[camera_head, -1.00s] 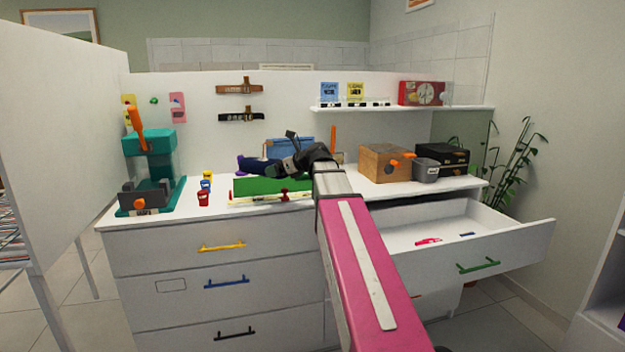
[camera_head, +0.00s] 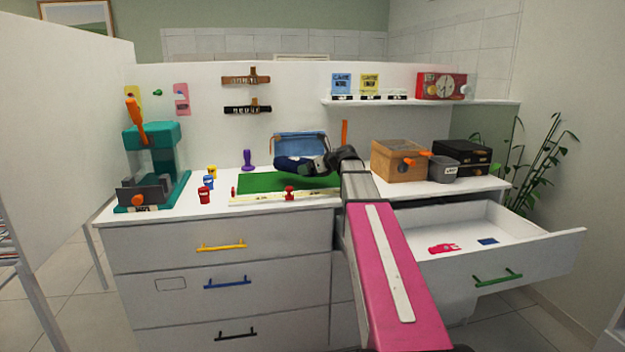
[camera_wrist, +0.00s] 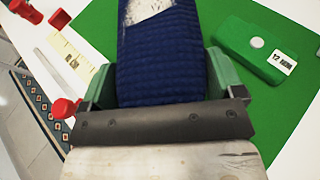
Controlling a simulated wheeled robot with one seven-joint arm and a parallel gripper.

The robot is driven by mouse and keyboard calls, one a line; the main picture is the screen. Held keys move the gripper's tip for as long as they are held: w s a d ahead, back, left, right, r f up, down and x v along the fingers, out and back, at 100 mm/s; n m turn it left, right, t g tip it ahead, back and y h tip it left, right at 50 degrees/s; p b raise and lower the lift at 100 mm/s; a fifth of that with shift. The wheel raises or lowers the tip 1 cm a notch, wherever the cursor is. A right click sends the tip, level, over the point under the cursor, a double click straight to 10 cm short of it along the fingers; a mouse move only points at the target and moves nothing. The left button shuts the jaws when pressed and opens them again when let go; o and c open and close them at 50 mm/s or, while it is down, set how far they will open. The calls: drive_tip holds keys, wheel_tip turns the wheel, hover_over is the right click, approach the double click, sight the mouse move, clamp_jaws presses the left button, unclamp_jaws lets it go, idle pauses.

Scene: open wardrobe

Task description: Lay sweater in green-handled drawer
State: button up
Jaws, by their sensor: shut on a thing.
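The sweater is a dark blue knitted bundle (camera_head: 292,163) at the end of my arm, above the green mat (camera_head: 262,182) on the dresser top. In the wrist view the blue ribbed cloth (camera_wrist: 158,65), with a pale patch at its top, lies between the green fingers of my gripper (camera_wrist: 160,80). My gripper is shut on it. Its far end is cut off in that view. The green-handled drawer (camera_head: 545,254) is pulled open at the lower right, with its green handle (camera_head: 497,277) on the front. My gripper is above and left of the drawer.
The drawer holds a pink item (camera_head: 444,248) and a small blue item (camera_head: 488,241); its floor is otherwise clear. A wooden box (camera_head: 397,163), grey bin (camera_head: 443,170) and black box (camera_head: 470,157) stand above it. A teal machine (camera_head: 152,150) stands left. A green labelled case (camera_wrist: 252,52) lies on the mat.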

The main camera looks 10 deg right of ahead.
sight(312, 186)
drive_tip(key=shift+w+d+f, duration=0.65)
drive_tip(key=shift+w+f, duration=0.05)
drive_tip(key=shift+w, duration=0.15)
drive_tip(key=shift+f, duration=1.95)
drive_tip(key=o, duration=0.7)
drive_tip(key=shift+f, duration=0.1)
drive_tip(key=shift+c, duration=0.2)
drive_tip(key=shift+o, duration=0.9)
